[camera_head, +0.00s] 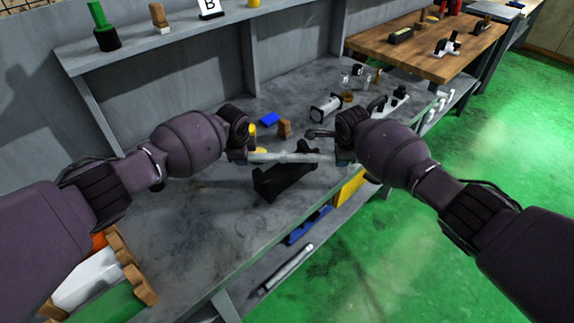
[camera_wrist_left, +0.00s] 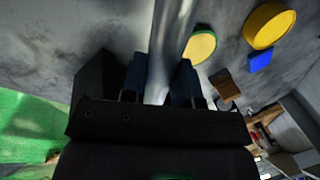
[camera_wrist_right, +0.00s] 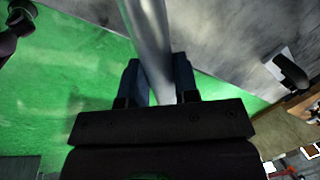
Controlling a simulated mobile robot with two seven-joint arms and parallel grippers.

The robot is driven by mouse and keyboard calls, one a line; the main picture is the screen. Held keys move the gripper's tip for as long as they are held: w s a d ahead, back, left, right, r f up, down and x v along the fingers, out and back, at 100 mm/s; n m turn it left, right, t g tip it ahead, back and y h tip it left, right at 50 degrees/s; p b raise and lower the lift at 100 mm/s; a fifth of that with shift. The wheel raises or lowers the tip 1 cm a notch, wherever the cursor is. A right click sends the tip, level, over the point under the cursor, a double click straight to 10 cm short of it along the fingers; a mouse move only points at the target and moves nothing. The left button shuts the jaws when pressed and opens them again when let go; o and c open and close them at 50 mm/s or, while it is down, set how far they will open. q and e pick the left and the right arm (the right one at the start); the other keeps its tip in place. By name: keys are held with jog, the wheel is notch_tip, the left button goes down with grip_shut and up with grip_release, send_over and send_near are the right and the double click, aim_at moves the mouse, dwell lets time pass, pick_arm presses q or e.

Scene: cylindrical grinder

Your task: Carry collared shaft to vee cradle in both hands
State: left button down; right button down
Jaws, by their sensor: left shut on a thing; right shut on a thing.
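The collared shaft (camera_head: 285,157) is a pale metal bar held level between my two grippers in the head view. My left gripper (camera_head: 247,155) is shut on its left part; the bar shows between the fingers in the left wrist view (camera_wrist_left: 172,50). My right gripper (camera_head: 337,155) is shut on its right part; the bar also shows in the right wrist view (camera_wrist_right: 150,45). The dark vee cradle (camera_head: 284,180) stands on the grey bench, below and just in front of the shaft in the picture. Whether the shaft touches the cradle cannot be told.
Behind the shaft are a blue block (camera_head: 270,119), a brown block (camera_head: 285,129) and a yellow disc (camera_wrist_left: 268,25). A cylindrical part (camera_head: 325,108) stands farther back. A wooden-ended rack (camera_head: 130,265) is at the near left. The bench's front edge (camera_head: 225,275) is close by.

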pick_arm(q)
jog(key=shift+w+d+f, duration=0.1)
jog(key=shift+f, duration=0.15)
pick_arm(e)
jog(key=shift+w+a+f, duration=0.1)
jog(key=shift+f, duration=0.2)
pick_arm(q)
jog(key=c, duration=1.2)
grip_release()
jog(key=shift+f, duration=0.1)
pick_arm(e)
jog(key=c, duration=1.2)
grip_release()
jog(key=shift+f, duration=0.15)
pick_arm(q)
jog(key=o, duration=0.3)
jog(key=shift+s, duration=0.2)
pick_arm(e)
jog(key=o, duration=0.3)
jog(key=shift+s, duration=0.2)
pick_arm(q)
jog(key=shift+o, duration=0.2)
pick_arm(e)
jog(key=shift+o, duration=0.2)
pick_arm(q)
jog(key=v, duration=1.2)
pick_arm(e)
jog(key=v, duration=1.2)
pick_arm(q)
jog(key=shift+f, duration=0.1)
